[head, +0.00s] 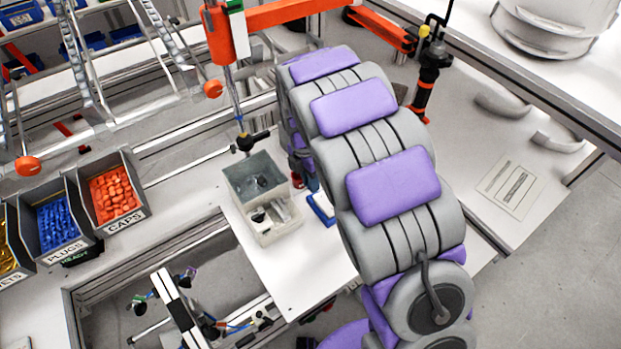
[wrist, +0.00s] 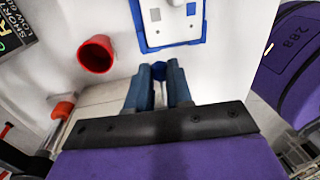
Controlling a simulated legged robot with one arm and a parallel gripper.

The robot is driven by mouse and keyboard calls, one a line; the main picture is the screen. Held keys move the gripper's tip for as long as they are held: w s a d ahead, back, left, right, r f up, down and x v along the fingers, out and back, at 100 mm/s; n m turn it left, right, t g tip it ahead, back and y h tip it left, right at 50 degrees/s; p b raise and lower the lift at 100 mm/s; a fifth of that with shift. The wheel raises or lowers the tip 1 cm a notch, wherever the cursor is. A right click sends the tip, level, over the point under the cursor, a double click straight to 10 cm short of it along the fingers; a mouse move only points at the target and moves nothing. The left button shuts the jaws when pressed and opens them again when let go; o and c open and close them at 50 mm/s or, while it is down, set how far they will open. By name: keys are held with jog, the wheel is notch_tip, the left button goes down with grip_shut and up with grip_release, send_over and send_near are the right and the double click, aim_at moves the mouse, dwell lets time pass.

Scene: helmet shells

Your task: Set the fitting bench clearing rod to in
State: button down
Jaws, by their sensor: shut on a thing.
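My gripper (wrist: 160,82) points toward the white bench top in the wrist view. Its two blue-grey fingers are close together, shut on a small round blue knob (wrist: 174,73) whose tip shows between the fingertips. The knob may be the end of the clearing rod; the rod's length is hidden, so I cannot tell how far in it is. Just beyond the knob is a blue-edged plate (wrist: 173,40) with a pale face and small holes. The plate also shows in the head view (head: 321,208), beside my arm. My arm covers most of the gripper there.
A red cup (wrist: 96,54) and an orange-handled tool (wrist: 62,108) are to the left in the wrist view. Bins of blue plugs (head: 58,225) and orange caps (head: 112,194) are farther left. An orange boom (head: 300,14) crosses above.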

dwell(0.3)
jog(key=a, duration=0.1)
jog(key=s+a, duration=0.1)
jog(key=shift+s+a, duration=0.3)
jog(key=c, duration=1.4)
grip_release()
jog(key=o, duration=0.4)
jog(key=shift+a, duration=0.25)
jog(key=shift+d, duration=0.2)
